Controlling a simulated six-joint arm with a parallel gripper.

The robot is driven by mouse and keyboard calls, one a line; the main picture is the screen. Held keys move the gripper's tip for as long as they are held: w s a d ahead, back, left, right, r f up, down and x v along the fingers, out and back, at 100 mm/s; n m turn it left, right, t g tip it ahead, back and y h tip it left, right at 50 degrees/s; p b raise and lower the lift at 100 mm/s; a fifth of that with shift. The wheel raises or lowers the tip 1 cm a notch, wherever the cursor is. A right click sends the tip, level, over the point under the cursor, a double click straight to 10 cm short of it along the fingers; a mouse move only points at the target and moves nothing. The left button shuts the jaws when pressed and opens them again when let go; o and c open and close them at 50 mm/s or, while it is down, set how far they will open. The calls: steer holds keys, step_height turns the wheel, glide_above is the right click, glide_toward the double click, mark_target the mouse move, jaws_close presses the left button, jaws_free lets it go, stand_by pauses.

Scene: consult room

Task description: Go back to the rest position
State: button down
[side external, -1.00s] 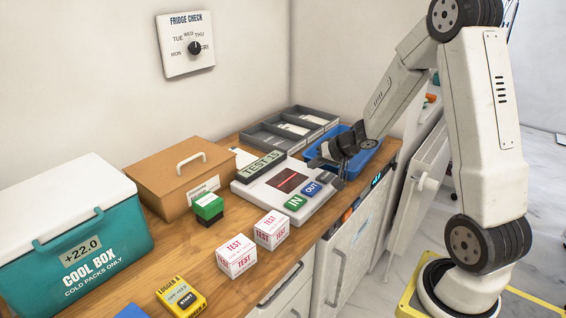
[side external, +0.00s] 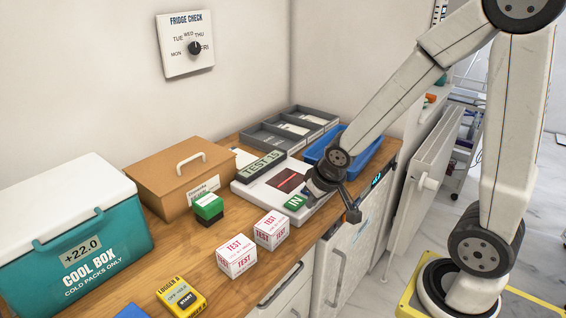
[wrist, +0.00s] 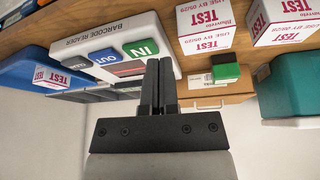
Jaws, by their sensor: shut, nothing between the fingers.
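My gripper (side external: 348,203) is shut and empty, in the air in front of the barcode reader. In the wrist view its two fingers (wrist: 159,70) lie side by side with nothing held. The barcode reader (side external: 253,193) is a white unit with a TEST 15 display, a dark scan window and a green IN button (side external: 294,202). The blue OUT button shows in the wrist view (wrist: 104,57); in the side view my gripper hides it.
Two white TEST boxes (side external: 237,256) (side external: 271,230) stand on the wooden counter (side external: 205,262). Nearby are a green-topped block (side external: 208,207), a yellow logger (side external: 181,297), a teal cool box (side external: 75,250), a brown case (side external: 172,182), a blue tray (side external: 369,157) and a grey divided tray (side external: 262,141).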

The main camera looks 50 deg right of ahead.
steer(key=s+a+n+g+y, duration=0.1)
steer(key=s+a+n, duration=0.1)
steer(key=s+a, duration=0.3)
steer(key=shift+f+g, duration=0.2)
steer(key=shift+g, duration=0.2)
